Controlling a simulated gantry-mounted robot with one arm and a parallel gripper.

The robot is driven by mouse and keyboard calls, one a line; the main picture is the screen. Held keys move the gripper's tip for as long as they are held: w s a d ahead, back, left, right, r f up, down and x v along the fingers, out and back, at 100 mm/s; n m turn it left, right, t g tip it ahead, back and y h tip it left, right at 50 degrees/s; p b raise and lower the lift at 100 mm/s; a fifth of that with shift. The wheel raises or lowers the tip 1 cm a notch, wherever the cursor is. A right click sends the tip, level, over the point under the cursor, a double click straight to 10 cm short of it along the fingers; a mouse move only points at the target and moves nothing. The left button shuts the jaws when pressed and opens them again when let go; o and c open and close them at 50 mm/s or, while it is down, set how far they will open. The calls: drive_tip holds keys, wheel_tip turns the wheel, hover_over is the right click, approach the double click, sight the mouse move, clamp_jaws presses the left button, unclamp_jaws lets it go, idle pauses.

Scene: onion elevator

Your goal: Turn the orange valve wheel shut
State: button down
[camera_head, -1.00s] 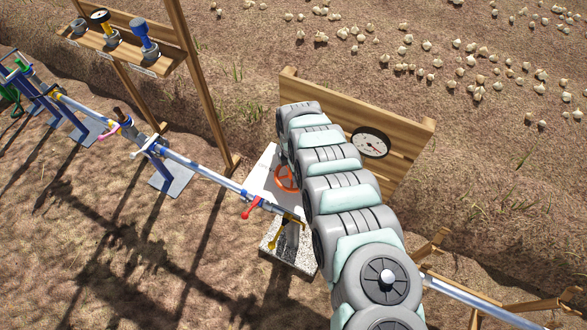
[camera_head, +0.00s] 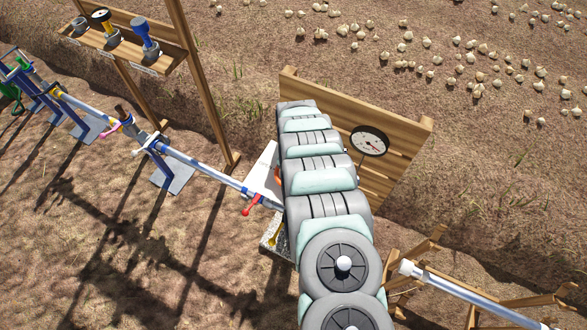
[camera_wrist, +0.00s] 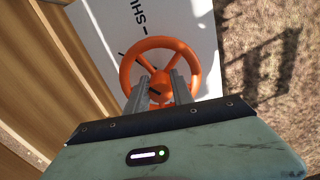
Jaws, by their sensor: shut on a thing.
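The orange valve wheel (camera_wrist: 160,44) shows almost whole in the wrist view, in front of a white panel (camera_wrist: 104,27) with dark lettering. In the head view only a sliver of the wheel (camera_head: 278,175) shows at the edge of my arm, which hides the rest. My gripper (camera_wrist: 161,80) reaches into the wheel with its two grey fingers, near the hub and spokes. The fingers are shut on the wheel's inner part; the exact contact is hard to see. My gripper is hidden behind my arm in the head view.
A round gauge (camera_head: 369,141) sits on a wooden board (camera_head: 405,121) right of my arm. A blue-grey pipe (camera_head: 205,171) with a red lever (camera_head: 252,205) runs in from the left. A yellow handle (camera_head: 276,236) is below. A shelf (camera_head: 120,48) holds fittings at the upper left.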

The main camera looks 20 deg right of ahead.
drive_tip(key=m, duration=0.3)
drive_tip(key=shift+a+m, duration=0.15)
drive_tip(key=shift+m, duration=2.15)
drive_tip(key=c, duration=1.1)
unclamp_jaws()
wheel_tip(320, 180, up, 11)
drive_tip(key=shift+f+b, duration=0.1)
drive_tip(key=shift+b, duration=0.85)
